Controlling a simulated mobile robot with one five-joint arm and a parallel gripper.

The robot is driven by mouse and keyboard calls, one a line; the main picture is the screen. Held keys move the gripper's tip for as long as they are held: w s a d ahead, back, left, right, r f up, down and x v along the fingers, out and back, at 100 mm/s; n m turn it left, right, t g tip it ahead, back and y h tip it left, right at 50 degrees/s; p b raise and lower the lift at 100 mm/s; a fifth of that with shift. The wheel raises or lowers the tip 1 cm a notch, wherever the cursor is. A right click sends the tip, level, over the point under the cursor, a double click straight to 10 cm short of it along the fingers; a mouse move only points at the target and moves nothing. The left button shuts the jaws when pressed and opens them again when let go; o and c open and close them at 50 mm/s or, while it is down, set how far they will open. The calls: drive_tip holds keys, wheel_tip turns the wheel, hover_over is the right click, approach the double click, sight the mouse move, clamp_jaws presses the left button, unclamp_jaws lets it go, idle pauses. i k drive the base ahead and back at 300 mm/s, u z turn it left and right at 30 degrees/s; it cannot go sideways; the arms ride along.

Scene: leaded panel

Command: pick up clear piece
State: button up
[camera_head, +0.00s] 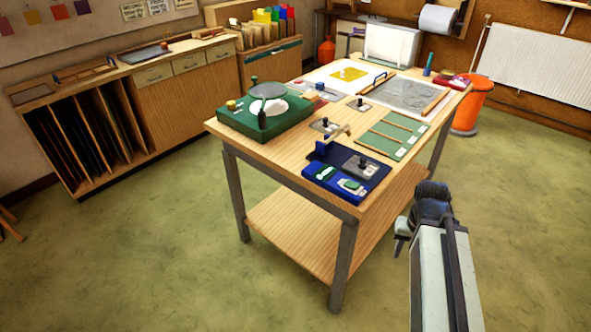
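I cannot tell for sure which thing is the clear piece. Small greyish panes with knobs lie on the wooden table: one near the middle (360,104), one nearer the front (326,125), and one (361,166) on a dark blue tray (319,179) at the front edge. A large greyish see-through sheet (399,92) lies at the right. A yellow pane (346,74) with a knob lies on a white sheet at the back. My gripper (401,238) is at the lower right, off the table's right side and apart from everything; its fingers are too unclear to judge.
The wooden table (277,139) has a lower shelf. A green machine (262,123) stands at its left end, and a green board with wooden strips (390,137) lies at its right. An orange bin (470,105) stands behind it. The floor (520,220) on the right is clear.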

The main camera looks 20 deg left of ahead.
sight(364, 169)
drive_tip(key=u, duration=2.05)
drive_tip(key=i, duration=1)
